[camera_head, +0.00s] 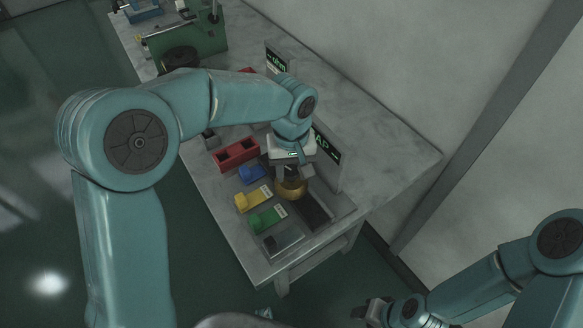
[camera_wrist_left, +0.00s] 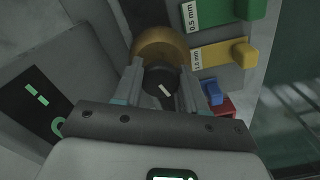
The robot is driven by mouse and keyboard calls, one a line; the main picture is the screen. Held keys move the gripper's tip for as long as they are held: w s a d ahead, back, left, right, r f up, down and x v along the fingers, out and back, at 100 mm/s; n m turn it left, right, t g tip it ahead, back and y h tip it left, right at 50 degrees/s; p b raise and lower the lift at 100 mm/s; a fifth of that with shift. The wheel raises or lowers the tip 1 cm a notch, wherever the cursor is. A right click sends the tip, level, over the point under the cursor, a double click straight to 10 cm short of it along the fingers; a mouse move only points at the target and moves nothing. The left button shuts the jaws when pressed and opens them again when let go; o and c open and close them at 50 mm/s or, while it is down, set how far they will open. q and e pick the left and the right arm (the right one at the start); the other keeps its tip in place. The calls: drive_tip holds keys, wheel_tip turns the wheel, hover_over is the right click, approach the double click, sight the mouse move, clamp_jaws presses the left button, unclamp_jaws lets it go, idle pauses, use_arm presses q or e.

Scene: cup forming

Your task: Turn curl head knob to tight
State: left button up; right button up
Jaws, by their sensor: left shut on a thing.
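The curl head knob (camera_wrist_left: 158,80) is dark and round with a white pointer line, seen between the fingers in the left wrist view. The pointer slants from upper left to lower right there. My left gripper (camera_wrist_left: 160,92) is shut on the knob, one finger on each side. A brass-coloured round part (camera_wrist_left: 160,42) sits just beyond the knob; it also shows below my left gripper in the head view (camera_head: 292,188). The knob's own marks cannot be read. My right gripper (camera_head: 372,309) is low at the right, away from the bench; its jaw gap is unclear.
Yellow (camera_head: 252,199) and green (camera_head: 267,218) labelled blocks, a blue block (camera_head: 252,174) and a red holder (camera_head: 236,154) stand left of the brass part. An upright dark sign (camera_head: 326,146) stands close behind. The bench (camera_head: 395,160) is bare at right.

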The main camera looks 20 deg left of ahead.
sight(292, 170)
use_arm(q)
drive_tip(key=m, duration=0.5)
drive_tip(key=shift+m+p, duration=0.3)
drive_tip(key=shift+p, duration=0.1)
drive_tip(key=m+p, duration=0.1)
drive_tip(key=m, duration=0.4)
drive_tip(key=m+p, duration=0.1)
drive_tip(key=m, duration=0.4)
drive_tip(key=shift+m, duration=0.4)
drive_tip(key=m+p, duration=0.1)
drive_tip(key=m, duration=0.3)
drive_tip(key=shift+m+p, duration=0.35)
drive_tip(key=shift+m, duration=0.05)
drive_tip(key=shift+f+m, duration=0.1)
drive_tip(key=shift+m, duration=0.2)
drive_tip(key=o, duration=1.1)
drive_tip(key=shift+c, duration=0.2)
wheel_tip(292, 170, up, 16)
drive_tip(key=shift+r, duration=0.2)
